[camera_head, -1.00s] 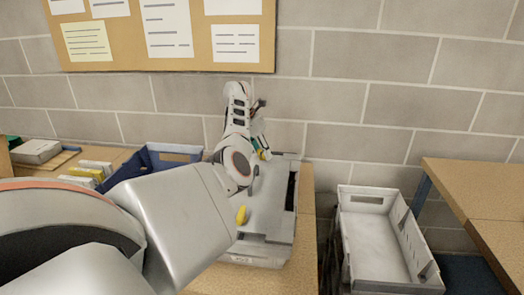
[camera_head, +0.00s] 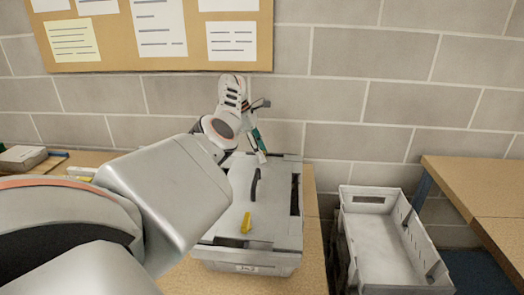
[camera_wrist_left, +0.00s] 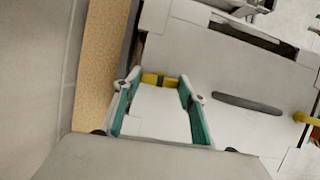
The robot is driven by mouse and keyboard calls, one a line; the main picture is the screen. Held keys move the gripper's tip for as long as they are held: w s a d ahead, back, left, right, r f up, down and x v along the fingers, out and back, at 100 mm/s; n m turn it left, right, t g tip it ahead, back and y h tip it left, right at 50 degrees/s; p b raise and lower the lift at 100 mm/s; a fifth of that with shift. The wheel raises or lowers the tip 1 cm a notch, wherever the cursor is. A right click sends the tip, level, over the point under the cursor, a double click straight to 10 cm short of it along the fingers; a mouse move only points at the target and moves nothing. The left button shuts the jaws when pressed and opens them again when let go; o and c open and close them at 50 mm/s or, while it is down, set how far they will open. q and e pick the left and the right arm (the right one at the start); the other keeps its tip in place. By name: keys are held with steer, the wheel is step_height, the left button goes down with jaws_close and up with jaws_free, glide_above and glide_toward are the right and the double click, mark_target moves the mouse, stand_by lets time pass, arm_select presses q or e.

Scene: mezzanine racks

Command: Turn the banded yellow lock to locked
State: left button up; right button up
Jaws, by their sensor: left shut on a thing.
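A grey case (camera_head: 225,231) lies on the wooden bench, with a dark handle (camera_head: 254,184) on its top. The yellow lock with a dark band (camera_wrist_left: 160,80) sits at the case's far end. My left gripper (camera_head: 262,156) reaches down to that end. In the left wrist view its green-padded fingers (camera_wrist_left: 160,82) are shut on the banded lock, one on each side. A second yellow lock (camera_head: 246,222) stands near the case's front edge, apart from the gripper. It also shows at the right edge of the left wrist view (camera_wrist_left: 303,118). My right gripper is not in view.
An empty grey bin (camera_head: 380,253) stands right of the bench, with another wooden table (camera_head: 475,190) beyond it. A block wall with a notice board (camera_head: 262,40) rises behind. My left arm covers much of the bench's left side.

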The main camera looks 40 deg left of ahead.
arm_select(q)
steer(key=shift+m, duration=0.4)
steer(key=o, duration=1.6)
steer(key=v, duration=1.2)
steer(key=shift+w+f, duration=0.1)
